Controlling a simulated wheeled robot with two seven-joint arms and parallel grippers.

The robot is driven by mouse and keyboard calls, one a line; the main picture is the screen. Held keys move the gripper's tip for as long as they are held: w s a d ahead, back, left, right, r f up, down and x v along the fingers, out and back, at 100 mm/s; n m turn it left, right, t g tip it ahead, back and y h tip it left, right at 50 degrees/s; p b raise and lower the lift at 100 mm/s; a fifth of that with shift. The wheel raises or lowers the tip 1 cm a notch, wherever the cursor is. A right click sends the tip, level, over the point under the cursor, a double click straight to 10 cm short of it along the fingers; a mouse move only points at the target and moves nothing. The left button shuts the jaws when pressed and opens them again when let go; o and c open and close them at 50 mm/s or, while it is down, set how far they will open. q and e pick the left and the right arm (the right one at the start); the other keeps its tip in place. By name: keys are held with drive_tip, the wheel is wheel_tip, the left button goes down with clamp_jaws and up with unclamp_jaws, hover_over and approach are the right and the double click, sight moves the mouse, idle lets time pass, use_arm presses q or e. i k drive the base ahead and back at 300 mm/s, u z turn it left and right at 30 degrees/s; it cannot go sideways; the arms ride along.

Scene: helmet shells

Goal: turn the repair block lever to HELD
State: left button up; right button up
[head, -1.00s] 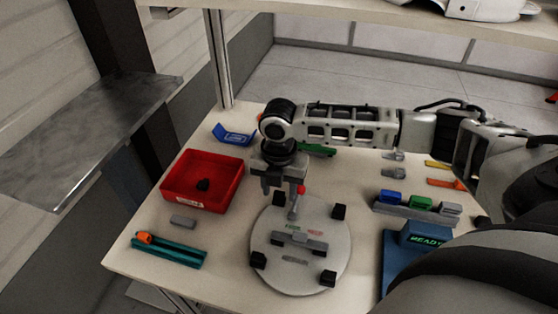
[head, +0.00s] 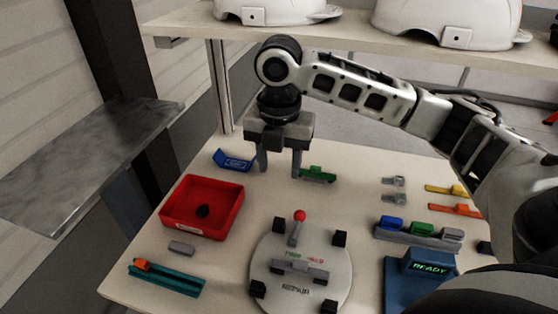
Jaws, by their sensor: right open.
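The repair block (head: 320,282) is a round grey plate on the table with black corner blocks and a raised grey bar across its middle. Its lever (head: 294,235) has a red knob and stands at the plate's far side, leaning slightly right in the picture. Small green FREE and red HELD labels lie just in front of it; I cannot tell which one the lever points to. My right gripper (head: 279,170) is open and empty, pointing down above the table beyond the lever, clear of it. My left gripper is out of view.
A red tray (head: 174,216) with a dark piece stands left. A teal rail (head: 170,284) and grey block (head: 181,248) lie near it. A blue READY box (head: 420,272) and a rack (head: 418,237) of coloured blocks stand right. White helmets (head: 440,20) sit on the shelf above.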

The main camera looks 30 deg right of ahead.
sight(299, 215)
drive_tip(key=k, duration=1)
